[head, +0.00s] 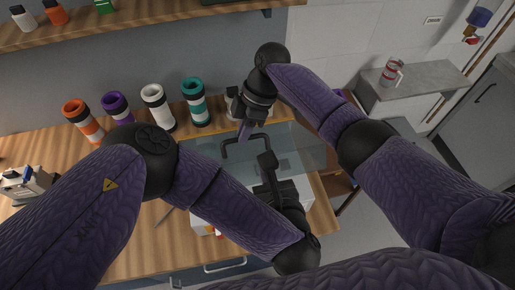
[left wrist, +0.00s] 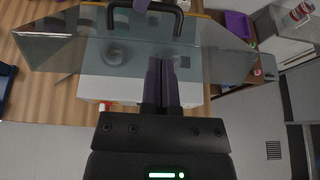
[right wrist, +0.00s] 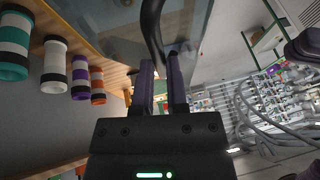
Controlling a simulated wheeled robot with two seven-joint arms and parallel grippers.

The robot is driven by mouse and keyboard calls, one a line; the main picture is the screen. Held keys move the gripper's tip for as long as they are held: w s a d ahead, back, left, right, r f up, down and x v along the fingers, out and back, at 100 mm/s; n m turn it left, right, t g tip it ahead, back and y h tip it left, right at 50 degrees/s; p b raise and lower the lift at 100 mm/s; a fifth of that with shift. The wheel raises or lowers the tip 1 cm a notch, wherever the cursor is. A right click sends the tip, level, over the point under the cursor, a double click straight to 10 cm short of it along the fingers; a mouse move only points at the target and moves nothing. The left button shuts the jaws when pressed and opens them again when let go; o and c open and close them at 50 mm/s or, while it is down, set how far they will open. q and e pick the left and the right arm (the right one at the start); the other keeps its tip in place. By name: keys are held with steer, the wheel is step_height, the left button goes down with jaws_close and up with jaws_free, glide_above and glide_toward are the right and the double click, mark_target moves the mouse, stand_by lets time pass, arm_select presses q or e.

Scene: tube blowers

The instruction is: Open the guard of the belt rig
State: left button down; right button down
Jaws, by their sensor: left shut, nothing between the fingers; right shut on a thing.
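The belt rig has a white body (head: 207,212) on the wooden bench, partly hidden by my left arm. Its guard is a clear, greyish panel (head: 296,145) with a black bar handle (head: 231,146). My right gripper (head: 243,132) is shut on the handle, and the right wrist view shows the black bar (right wrist: 152,28) between its fingers (right wrist: 160,85). My left gripper (head: 266,162) is shut and empty, close to the panel. In the left wrist view its fingers (left wrist: 161,75) overlap the clear panel (left wrist: 215,62); I cannot tell whether they touch it. How far the guard is raised is unclear.
Orange, purple, white and teal banded tubes (head: 194,102) stand along the back of the bench. A small device (head: 25,184) sits at the left. A shelf (head: 130,32) crosses above. A grey side counter (head: 420,82) with a red-and-white jug stands at the right.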

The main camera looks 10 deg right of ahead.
mark_target(256, 153)
arm_select(q)
steer(key=x, duration=0.8)
steer(key=shift+w+f, duration=0.2)
arm_select(e)
steer(key=shift+w+f, duration=0.1)
arm_select(q)
steer(key=shift+w+a+r+g, duration=0.1)
steer(key=shift+w+r+g, duration=0.45)
steer(key=shift+g, duration=0.25)
steer(key=shift+s, duration=0.1)
steer(key=shift+w, duration=0.2)
arm_select(e)
steer(key=c, duration=0.7)
jaws_free()
steer(key=shift+w, duration=0.15)
steer(key=shift+o, duration=0.2)
